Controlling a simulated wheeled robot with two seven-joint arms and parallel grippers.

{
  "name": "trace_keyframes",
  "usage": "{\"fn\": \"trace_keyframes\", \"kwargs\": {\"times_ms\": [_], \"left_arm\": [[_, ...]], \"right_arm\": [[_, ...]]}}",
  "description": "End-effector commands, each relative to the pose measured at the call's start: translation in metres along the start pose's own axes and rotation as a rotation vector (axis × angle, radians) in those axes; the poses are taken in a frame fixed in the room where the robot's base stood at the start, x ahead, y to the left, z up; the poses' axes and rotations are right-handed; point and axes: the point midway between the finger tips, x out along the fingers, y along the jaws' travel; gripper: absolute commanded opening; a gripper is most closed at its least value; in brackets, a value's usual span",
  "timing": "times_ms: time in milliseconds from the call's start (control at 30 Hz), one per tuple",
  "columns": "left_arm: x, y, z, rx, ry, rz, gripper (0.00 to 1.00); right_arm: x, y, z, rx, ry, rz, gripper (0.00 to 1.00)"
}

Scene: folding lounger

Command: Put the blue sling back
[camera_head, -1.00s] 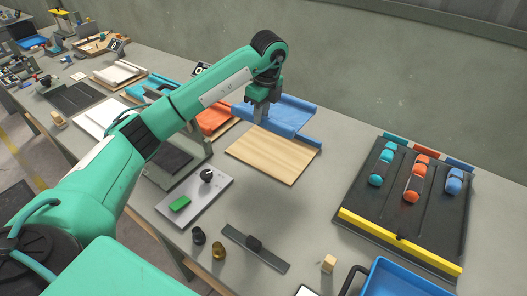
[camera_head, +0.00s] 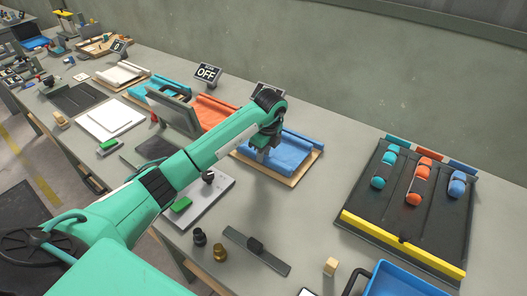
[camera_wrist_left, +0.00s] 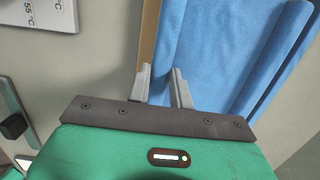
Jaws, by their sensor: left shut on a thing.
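The blue sling (camera_head: 291,152) lies over a pale wooden board (camera_head: 308,168) and covers most of it. Rolled edges run along the sling's back and right side. My left gripper (camera_head: 262,155) is at the sling's left edge, shut on it. In the left wrist view the fingers (camera_wrist_left: 161,86) close on the edge of the blue cloth (camera_wrist_left: 230,45), beside the board's wooden edge (camera_wrist_left: 148,32). My left forearm hides part of the bench left of the sling. My right gripper is not in view.
An orange sling (camera_head: 212,110) lies left of the blue one, with an OFF display (camera_head: 208,74) behind. A dark sloped rack (camera_head: 350,205) with coloured rollers stands right. A blue tray (camera_head: 405,280) is at front right. Bench between sling and rack is clear.

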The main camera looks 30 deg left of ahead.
Motion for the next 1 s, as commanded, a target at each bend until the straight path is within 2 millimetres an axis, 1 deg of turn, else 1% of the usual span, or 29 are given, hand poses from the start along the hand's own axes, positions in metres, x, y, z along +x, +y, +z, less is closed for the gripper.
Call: {"fn": "trace_keyframes", "kwargs": {"times_ms": [133, 333, 367, 400, 467, 633, 800, 833, 933, 1000], "left_arm": [[0.000, -0.001, 0.000, 0.000, 0.000, -0.004, 0.00], [0.004, -0.001, 0.000, 0.000, -0.001, -0.003, 0.00], [0.003, -0.001, 0.000, 0.000, -0.001, -0.003, 0.25], [0.003, -0.001, 0.000, 0.000, 0.000, -0.003, 0.33], [0.003, -0.001, 0.000, 0.000, 0.000, -0.003, 0.43], [0.003, -0.001, 0.000, 0.000, 0.000, -0.002, 0.43], [-0.002, -0.001, 0.000, 0.000, 0.000, -0.003, 0.43], [-0.003, -0.001, 0.000, 0.000, 0.000, -0.003, 0.43], [-0.015, -0.001, 0.001, -0.001, -0.001, -0.006, 0.43], [-0.028, -0.001, 0.001, 0.001, -0.001, -0.007, 0.43]], "right_arm": [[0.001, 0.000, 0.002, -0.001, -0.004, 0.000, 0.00], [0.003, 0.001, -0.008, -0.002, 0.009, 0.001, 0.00], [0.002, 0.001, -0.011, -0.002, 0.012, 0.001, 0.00], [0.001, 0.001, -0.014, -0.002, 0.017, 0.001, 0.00], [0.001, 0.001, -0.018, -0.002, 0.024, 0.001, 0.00], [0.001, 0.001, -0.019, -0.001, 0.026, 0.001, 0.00], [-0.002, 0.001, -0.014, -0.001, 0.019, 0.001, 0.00], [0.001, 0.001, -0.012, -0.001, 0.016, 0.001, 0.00], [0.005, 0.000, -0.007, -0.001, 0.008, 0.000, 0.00], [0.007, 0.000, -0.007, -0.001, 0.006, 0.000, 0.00]]}}
